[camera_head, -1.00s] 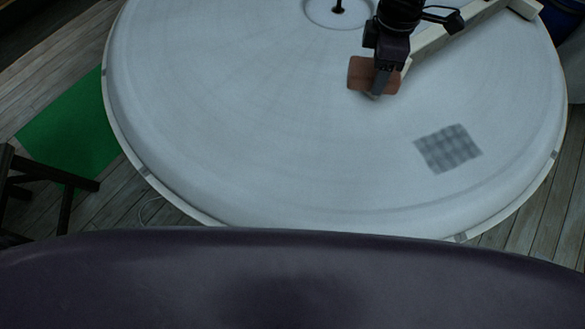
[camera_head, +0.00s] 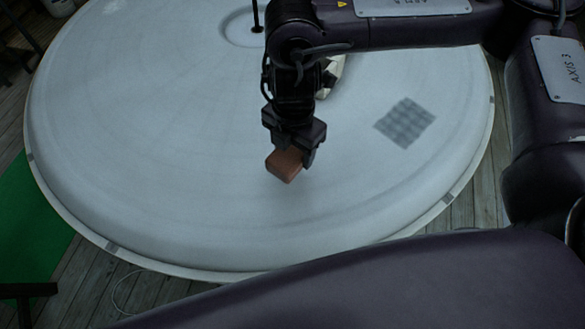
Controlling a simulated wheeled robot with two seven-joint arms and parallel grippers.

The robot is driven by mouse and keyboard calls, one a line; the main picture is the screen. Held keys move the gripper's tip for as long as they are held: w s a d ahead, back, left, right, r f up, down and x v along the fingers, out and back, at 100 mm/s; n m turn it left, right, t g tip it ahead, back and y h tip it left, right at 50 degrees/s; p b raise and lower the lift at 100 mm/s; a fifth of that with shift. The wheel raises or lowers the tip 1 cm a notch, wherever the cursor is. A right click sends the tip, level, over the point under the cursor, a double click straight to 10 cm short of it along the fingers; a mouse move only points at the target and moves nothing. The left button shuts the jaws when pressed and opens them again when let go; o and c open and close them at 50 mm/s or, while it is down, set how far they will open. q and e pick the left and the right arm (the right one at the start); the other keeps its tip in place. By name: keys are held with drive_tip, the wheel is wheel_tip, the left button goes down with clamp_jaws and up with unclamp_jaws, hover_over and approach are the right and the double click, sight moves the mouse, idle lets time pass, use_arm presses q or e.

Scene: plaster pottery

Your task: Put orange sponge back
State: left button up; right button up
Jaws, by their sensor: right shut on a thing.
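The orange sponge (camera_head: 284,167) is a small brown-orange block in the head view, near the middle of the round white plaster surface (camera_head: 150,160). My right gripper (camera_head: 298,156) points down and is shut on the sponge. The sponge sticks out below the fingers, over the white surface; I cannot tell for sure how high it is above it. The upper part of the sponge is hidden by the fingers. My left gripper is not in view.
A grey checkered patch (camera_head: 405,122) lies on the white surface to the right of the gripper. A thin dark rod (camera_head: 256,16) stands at the centre, and a pale bar (camera_head: 333,75) shows partly behind my arm. A green mat (camera_head: 25,215) lies on the wooden floor at left.

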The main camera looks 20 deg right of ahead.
sight(293, 162)
wheel_tip(293, 162, down, 5)
drive_tip(key=shift+r, duration=0.15)
wheel_tip(293, 162, down, 4)
drive_tip(key=shift+s+r+b, duration=0.1)
drive_tip(key=shift+r+b, duration=0.15)
drive_tip(key=shift+b, duration=0.1)
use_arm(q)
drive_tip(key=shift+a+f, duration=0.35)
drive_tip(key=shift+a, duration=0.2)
use_arm(e)
drive_tip(key=shift+f, duration=0.25)
drive_tip(key=shift+f, duration=0.1)
drive_tip(key=o, duration=0.9)
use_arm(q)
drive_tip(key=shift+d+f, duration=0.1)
